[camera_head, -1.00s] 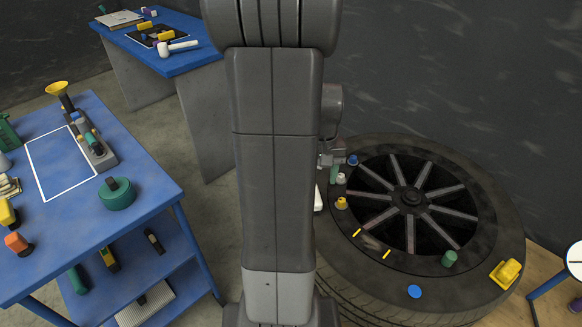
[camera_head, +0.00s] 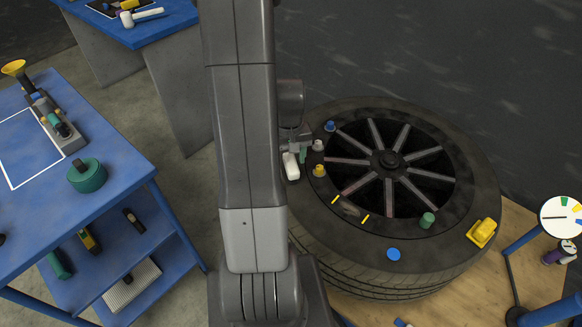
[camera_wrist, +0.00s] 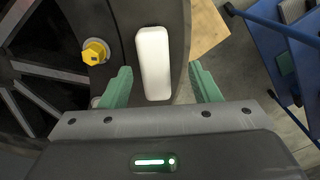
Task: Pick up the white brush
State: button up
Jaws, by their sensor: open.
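The white brush (camera_wrist: 153,62) shows in the wrist view as a plain white rounded block lying on the dark tire. It lies between and just ahead of the two green fingertips of my gripper (camera_wrist: 160,86), which are open and apart from it on both sides. In the head view the white brush (camera_head: 291,166) lies on the left part of the tire (camera_head: 400,282). My gripper (camera_head: 300,150) is right beside it there, partly hidden by my arm. Bristles cannot be made out.
A yellow bolt (camera_wrist: 95,51) sits left of the brush in the wrist view. Blue, white and yellow small parts, a green cylinder (camera_head: 427,220), a blue disc (camera_head: 394,254) and a yellow block (camera_head: 481,233) also lie on the tire. A blue workbench (camera_head: 110,165) stands left.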

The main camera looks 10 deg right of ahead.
aim_at(291, 162)
jog(key=shift+w+d+f, duration=0.1)
jog(key=shift+d+f, duration=0.05)
jog(key=shift+f, duration=1)
jog(key=shift+w+d+f, duration=0.1)
jog(key=shift+d+f, duration=0.05)
jog(key=shift+f, duration=0.95)
jog(key=c, duration=1.1)
notch_tip(291, 162, up, 10)
jog(key=shift+r, duration=0.1)
